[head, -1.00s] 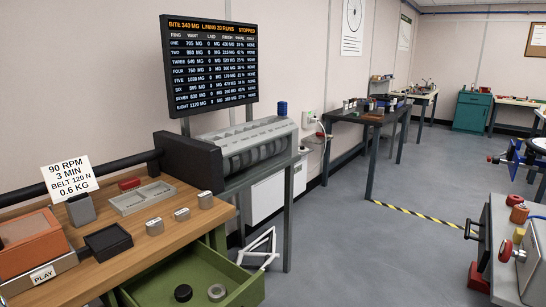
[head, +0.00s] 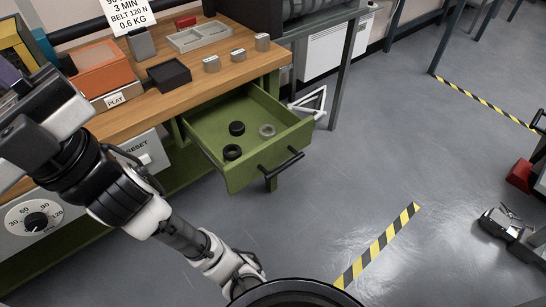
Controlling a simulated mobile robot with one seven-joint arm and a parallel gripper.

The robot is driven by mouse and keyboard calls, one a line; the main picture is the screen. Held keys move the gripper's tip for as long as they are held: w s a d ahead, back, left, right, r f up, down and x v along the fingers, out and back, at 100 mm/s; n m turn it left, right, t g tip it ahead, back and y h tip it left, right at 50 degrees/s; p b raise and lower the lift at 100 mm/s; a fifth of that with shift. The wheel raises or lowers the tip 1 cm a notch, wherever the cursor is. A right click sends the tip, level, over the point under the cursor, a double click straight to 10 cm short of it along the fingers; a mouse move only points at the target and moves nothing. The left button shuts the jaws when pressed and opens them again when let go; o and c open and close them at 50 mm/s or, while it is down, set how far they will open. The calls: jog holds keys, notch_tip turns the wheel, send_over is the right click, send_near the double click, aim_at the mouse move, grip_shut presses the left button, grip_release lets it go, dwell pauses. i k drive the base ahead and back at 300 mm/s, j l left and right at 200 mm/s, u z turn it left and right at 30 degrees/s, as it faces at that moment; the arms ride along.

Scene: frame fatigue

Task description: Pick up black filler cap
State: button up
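A green drawer (head: 212,152) stands pulled out below the wooden bench. In it lie two small round black pieces, one farther back (head: 237,128) and one nearer the front (head: 232,152). A grey ring (head: 267,130) lies to their right. Either black piece could be the black filler cap; I cannot tell which at this size. My arm reaches up along the left side, well left of the drawer. Its end (head: 38,112) is at the left edge, over the bench front, and its fingers cannot be made out.
The wooden bench (head: 140,110) holds a black tray (head: 168,74), an orange box (head: 103,68), a grey tray (head: 200,37) and several metal blocks. The drawer's black handle (head: 282,162) juts out in front. A white frame (head: 308,103) stands behind the drawer. Open floor (head: 350,180) lies to the right.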

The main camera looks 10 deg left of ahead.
aim_at(237, 128)
jog(key=u, duration=1.35)
jog(key=i+u, duration=0.2)
jog(key=u, duration=0.25)
jog(key=i+u, duration=0.25)
jog(key=u, duration=0.2)
jog(key=i+l, duration=0.2)
jog(key=z, duration=1.95)
jog(key=u, duration=0.5)
